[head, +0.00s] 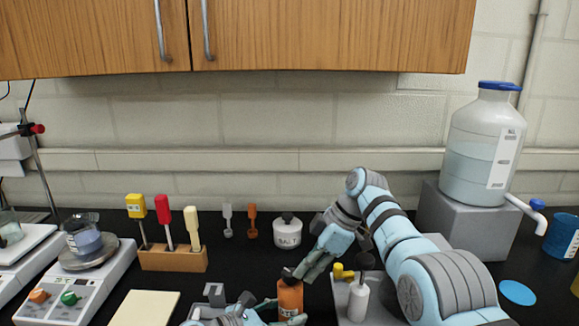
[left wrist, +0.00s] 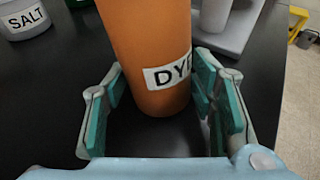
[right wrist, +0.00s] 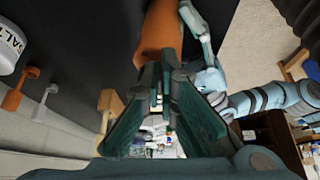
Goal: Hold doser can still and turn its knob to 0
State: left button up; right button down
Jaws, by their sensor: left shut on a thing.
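The doser can (head: 290,298) is an orange cylinder labelled DYE, standing upright on the black bench. Its dark knob (head: 287,273) is on top, partly hidden by my right gripper. The left wrist view shows the can's orange body (left wrist: 150,45) between the fingers of my left gripper (left wrist: 157,78), which is shut on it from the near side. My right gripper (head: 302,270) reaches down from the right to the top of the can, beside the knob. In the right wrist view its fingertips (right wrist: 164,70) are close together in front of the can; whether they touch the knob is hidden.
A white SALT jar (head: 288,232) stands behind the can. A grey stand with a white bottle (head: 358,300) is close on the right. A wooden block with coloured tools (head: 173,258) and a yellow pad (head: 145,307) are on the left.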

pick_arm(q)
jog(key=shift+w+f, duration=0.1)
jog(key=shift+f, duration=0.05)
jog(key=shift+c, duration=0.6)
pick_arm(e)
notch_tip(320, 180, up, 7)
jog(key=s+a+m+t, duration=0.1)
jog(key=m, duration=0.5)
jog(key=shift+h, duration=0.4)
jog(key=shift+s+d+f, duration=0.1)
jog(key=shift+s+f, duration=0.1)
jog(key=shift+f, duration=0.9)
jog(key=shift+s+a+f, duration=0.1)
jog(key=shift+s+f, duration=0.15)
jog(key=shift+f, duration=0.9)
jog(key=shift+s+d+f, duration=0.1)
jog(key=shift+s+f, duration=0.1)
jog(key=shift+f, duration=0.9)
pick_arm(q)
jog(key=shift+o, duration=0.3)
pick_arm(e)
jog(key=shift+w+a+f, duration=0.15)
jog(key=shift+w+a, duration=0.2)
jog(key=shift+w, duration=0.1)
jog(key=shift+w+d, duration=0.15)
jog(key=shift+d, duration=0.05)
